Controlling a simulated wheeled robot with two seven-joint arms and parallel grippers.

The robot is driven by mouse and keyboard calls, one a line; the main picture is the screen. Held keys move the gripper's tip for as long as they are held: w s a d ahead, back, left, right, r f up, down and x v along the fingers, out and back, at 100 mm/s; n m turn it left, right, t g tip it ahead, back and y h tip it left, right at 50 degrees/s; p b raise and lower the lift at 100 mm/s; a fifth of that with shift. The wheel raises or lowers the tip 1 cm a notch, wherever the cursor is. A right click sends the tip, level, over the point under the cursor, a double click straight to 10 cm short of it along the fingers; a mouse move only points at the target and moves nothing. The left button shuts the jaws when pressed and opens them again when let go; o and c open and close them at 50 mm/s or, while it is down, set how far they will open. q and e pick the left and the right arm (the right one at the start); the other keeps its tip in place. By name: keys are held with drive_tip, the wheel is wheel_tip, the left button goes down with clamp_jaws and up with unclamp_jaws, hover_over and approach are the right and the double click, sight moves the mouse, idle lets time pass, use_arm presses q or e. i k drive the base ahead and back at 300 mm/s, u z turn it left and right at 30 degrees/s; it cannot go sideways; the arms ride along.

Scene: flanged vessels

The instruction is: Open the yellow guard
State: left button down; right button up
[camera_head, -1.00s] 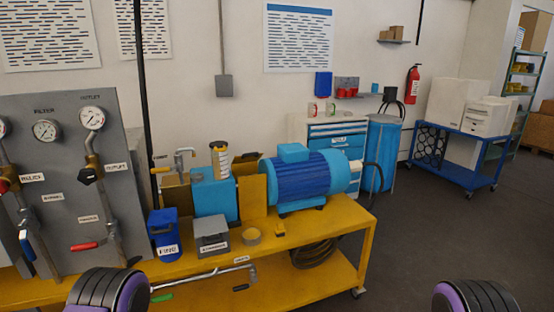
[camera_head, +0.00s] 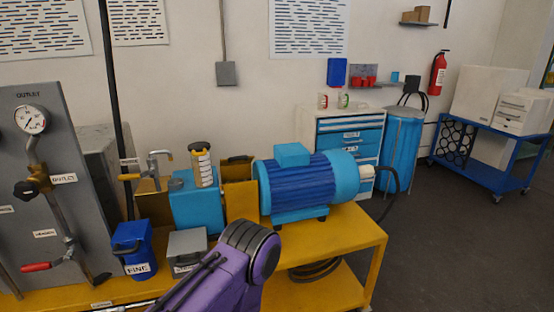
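A yellow upright guard-like piece (camera_head: 241,200) stands on the bench between a light-blue block (camera_head: 196,208) and the blue motor (camera_head: 302,187). It looks like the yellow guard, with a darker opening or recess near its top. Its lower part is partly hidden by my purple arm. Another yellow-brown panel (camera_head: 150,199) stands left of the light-blue block. A purple and black link of my arm reaches up from the bottom middle, in front of the bench. Neither gripper's fingers show in the head view.
The yellow bench (camera_head: 345,240) also holds a blue bin (camera_head: 134,250), a grey lidded box (camera_head: 187,250) and a gauge panel (camera_head: 45,190) at left. A striped canister (camera_head: 202,165) tops the light-blue block. Floor is open at right.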

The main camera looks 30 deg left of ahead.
sight(237, 162)
drive_tip(key=u, duration=0.3)
drive_tip(key=i, duration=0.75)
drive_tip(key=u, duration=0.6)
